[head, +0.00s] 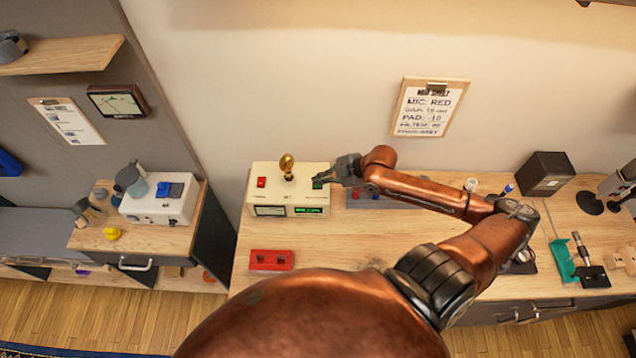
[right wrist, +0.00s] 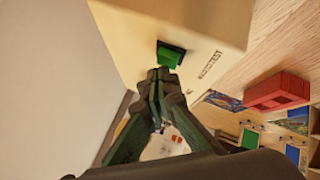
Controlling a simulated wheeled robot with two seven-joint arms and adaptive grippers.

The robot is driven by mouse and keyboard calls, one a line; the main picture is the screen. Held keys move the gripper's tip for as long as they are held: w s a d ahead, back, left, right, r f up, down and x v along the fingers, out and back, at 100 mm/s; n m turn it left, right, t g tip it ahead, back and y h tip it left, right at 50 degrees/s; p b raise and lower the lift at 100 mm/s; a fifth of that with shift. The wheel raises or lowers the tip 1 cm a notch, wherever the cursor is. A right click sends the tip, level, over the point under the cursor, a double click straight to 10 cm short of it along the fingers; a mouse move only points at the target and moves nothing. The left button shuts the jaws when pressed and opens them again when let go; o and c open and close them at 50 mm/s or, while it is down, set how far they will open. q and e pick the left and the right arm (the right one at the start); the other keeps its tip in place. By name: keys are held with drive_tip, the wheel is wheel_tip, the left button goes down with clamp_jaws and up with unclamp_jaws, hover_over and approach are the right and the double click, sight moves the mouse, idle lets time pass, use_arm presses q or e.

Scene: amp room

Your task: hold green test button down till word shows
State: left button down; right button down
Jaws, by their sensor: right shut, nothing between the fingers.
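The cream tester box (head: 262,190) stands on the wooden bench against the wall. A red button (head: 261,183) is at its left and a gold bulb-shaped part (head: 287,165) rises from its top. The green test button (right wrist: 171,55) shows in the right wrist view, just beyond my fingertips. My right gripper (head: 322,181) is shut and empty, its tips at the green button; I cannot tell if they press it. In the head view the fingers mostly hide the button. A small green-lit display (head: 308,211) is on the box front; its text is too small to read. My left gripper is not in view.
A red block with two holes (head: 271,260) lies in front of the box; it also shows in the right wrist view (right wrist: 277,91). A grey-blue device (head: 360,198) sits right of the box, under my arm. A note sheet (head: 429,107) hangs on the wall.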

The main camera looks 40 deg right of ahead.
drive_tip(key=shift+f, duration=0.55)
idle(1.7)
drive_tip(key=shift+r, duration=0.1)
idle(2.1)
drive_tip(key=shift+r+p, duration=0.85)
drive_tip(key=shift+p, duration=0.1)
wheel_tip(320, 180, up, 5)
drive_tip(key=p, duration=0.5)
drive_tip(key=shift+r, duration=0.1)
